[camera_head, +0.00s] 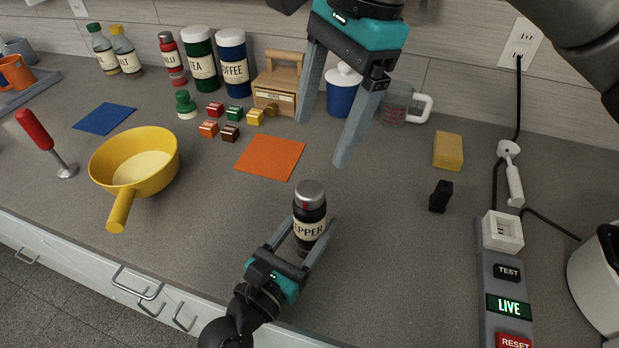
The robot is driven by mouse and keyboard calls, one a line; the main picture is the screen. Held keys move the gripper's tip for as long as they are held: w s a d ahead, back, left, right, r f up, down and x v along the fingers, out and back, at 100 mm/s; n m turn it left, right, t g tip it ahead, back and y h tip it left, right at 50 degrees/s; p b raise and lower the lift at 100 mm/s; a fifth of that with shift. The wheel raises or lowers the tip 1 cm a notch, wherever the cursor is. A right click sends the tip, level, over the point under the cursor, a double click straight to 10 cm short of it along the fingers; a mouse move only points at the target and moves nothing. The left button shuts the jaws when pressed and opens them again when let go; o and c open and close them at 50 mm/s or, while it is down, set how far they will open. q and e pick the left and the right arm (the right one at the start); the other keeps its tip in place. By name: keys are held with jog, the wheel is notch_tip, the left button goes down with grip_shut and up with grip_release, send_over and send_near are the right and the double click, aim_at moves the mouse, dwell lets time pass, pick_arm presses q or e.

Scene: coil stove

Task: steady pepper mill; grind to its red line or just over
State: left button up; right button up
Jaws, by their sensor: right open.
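The pepper mill (309,213) stands upright on the counter near the front middle. It has a silver cap, a dark body and a cream label reading "PEPPER", partly covered. A small red mark shows near its cap. My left gripper (312,224) reaches in from the front edge, its fingers on both sides of the mill's lower body and seemingly closed against it. My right gripper (322,143) is open and empty, pointing down, above and behind the mill and clear of it. No ground pepper is visible.
An orange mat (270,158) lies behind the mill, with several small coloured cubes beyond. A yellow pan (136,163) stands at left. A black block (440,196), a yellow sponge (447,151) and a power strip (504,270) are at right.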

aim_at(310, 189)
jog(key=f+n, duration=0.3)
jog(key=a+f+n+h, duration=0.1)
jog(key=f+n, duration=0.2)
jog(key=f+n+h, duration=0.1)
jog(key=f+n, duration=0.3)
jog(key=shift+w+a, duration=0.25)
jog(key=shift+a, duration=0.1)
dwell(0.4)
grip_shut()
dwell(0.6)
